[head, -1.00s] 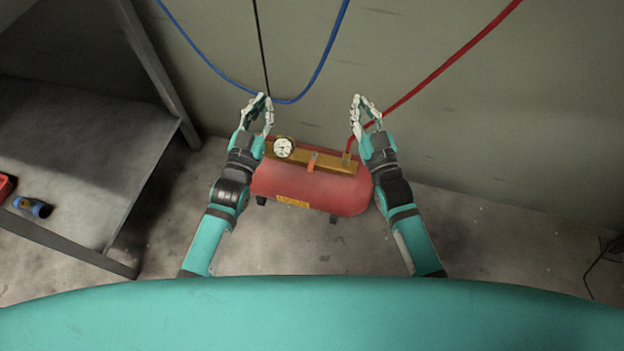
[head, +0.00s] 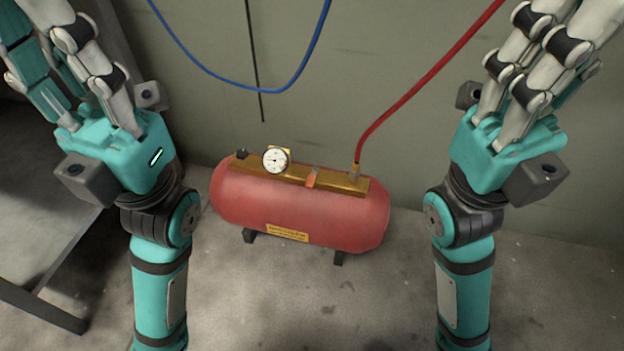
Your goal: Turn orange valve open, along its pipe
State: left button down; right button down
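The orange valve (head: 312,177) is a small orange handle on the brass manifold (head: 340,184) on top of the red tank (head: 300,213). It appears to stand crosswise to the manifold. My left gripper (head: 48,45) is raised at the upper left, well apart from the valve. Its fingers look spread and empty, with tips at the picture's edge. My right gripper (head: 545,50) is raised at the upper right, also apart from the valve. Its fingers look spread and empty, with tips cut off by the frame.
A round white gauge (head: 275,159) stands on the manifold left of the valve. A red hose (head: 425,85) rises from the manifold's right end. A blue hose (head: 235,82) and a black cable (head: 254,70) hang behind. A grey table (head: 45,200) is at left.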

aim_at(311, 177)
jog(key=i+j, duration=0.15)
jog(key=j, duration=0.3)
jog(key=i+j, duration=0.1)
jog(key=j, duration=0.3)
jog(key=i+j, duration=0.15)
jog(key=j, duration=0.3)
jog(key=i+j, duration=0.1)
jog(key=j, duration=0.3)
